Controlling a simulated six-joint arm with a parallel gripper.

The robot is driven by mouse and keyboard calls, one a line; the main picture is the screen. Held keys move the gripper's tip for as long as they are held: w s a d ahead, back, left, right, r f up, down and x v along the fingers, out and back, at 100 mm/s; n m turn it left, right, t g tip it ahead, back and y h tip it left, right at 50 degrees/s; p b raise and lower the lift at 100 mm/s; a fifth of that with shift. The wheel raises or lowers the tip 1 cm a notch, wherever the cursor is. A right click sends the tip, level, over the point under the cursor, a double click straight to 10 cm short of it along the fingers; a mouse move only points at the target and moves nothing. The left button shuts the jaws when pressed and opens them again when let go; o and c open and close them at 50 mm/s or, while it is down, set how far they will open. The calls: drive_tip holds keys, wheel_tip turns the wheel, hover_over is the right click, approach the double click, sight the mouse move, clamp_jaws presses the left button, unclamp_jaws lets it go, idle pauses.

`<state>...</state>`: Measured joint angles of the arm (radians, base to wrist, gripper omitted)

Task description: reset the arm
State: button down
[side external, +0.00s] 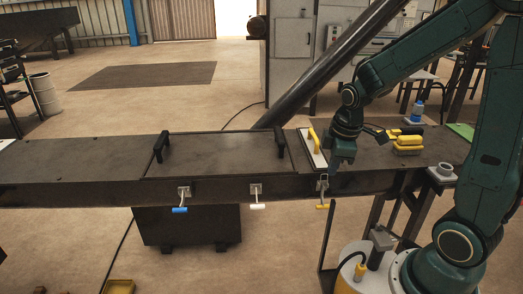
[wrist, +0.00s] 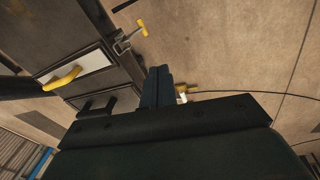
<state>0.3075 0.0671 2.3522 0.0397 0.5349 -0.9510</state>
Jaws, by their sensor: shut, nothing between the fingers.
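My gripper (side external: 335,170) points down beside the front right part of the dark bench (side external: 80,160), near the white plate (side external: 306,139) with a yellow handle (side external: 313,138). Its fingers are together and hold nothing. In the wrist view the closed gripper fingers (wrist: 158,85) are in the middle, apart from the yellow handle (wrist: 62,77) at the left. A latch with a yellow grip (side external: 322,206) hangs on the bench front just below my gripper; a yellow-gripped latch also shows in the wrist view (wrist: 142,28). I cannot tell the exact gap between gripper and bench.
Latches with a blue grip (side external: 180,209) and a white grip (side external: 257,206) hang on the bench front. Black handles (side external: 161,147) stand on the large lid. A dark slanted beam (side external: 330,70) rises behind the bench.

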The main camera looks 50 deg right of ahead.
drive_tip(key=s+a+r+m+t+y, duration=0.1)
drive_tip(key=s+a+r+m+t, duration=0.2)
drive_tip(key=s+a+r+m, duration=0.4)
drive_tip(key=shift+s+a+r+t, duration=0.3)
drive_tip(key=shift+s+a+r, duration=1.5)
drive_tip(key=shift+s+r, duration=1.1)
drive_tip(key=shift+w+r, duration=0.25)
drive_tip(key=shift+w, duration=0.1)
